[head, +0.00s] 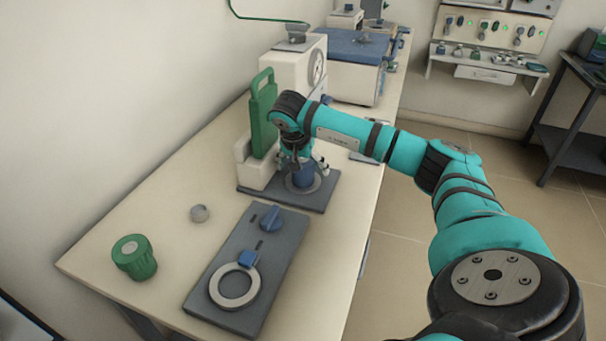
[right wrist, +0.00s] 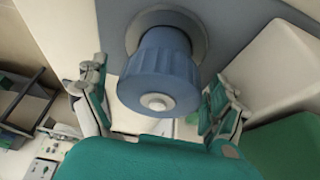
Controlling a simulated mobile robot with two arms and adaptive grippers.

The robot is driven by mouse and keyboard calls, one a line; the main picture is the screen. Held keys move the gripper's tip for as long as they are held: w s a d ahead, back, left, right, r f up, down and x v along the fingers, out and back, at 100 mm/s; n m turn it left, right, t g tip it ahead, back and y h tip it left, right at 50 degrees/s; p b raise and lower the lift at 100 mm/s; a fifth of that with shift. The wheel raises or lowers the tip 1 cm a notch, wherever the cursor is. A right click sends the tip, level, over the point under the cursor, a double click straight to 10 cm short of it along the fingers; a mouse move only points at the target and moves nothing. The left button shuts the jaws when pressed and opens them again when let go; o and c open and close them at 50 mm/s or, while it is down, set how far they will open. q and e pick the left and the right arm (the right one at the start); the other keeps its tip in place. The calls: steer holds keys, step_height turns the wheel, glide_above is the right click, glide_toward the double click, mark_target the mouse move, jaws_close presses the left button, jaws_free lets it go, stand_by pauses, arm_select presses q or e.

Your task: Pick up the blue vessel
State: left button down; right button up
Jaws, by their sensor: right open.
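The blue vessel (head: 303,175) stands on a round grey seat on the dark base plate (head: 318,196) of a device with a green handle. In the right wrist view the blue vessel (right wrist: 158,72) shows a ribbed blue body with a pale knob at its end. My right gripper (head: 302,163) is at the vessel from above in the head view. In the right wrist view its two fingers (right wrist: 158,105) are apart, one on each side of the vessel, with visible gaps. The gripper partly hides the vessel in the head view. My left gripper is not in view.
The green handle (head: 263,115) rises close to my right gripper. A dark panel with a pale ring (head: 235,286) and blue knob lies in front. White devices stand behind.

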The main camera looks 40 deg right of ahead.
steer(key=shift+r, duration=0.15)
steer(key=c, duration=1.6)
steer(key=shift+c, duration=0.2)
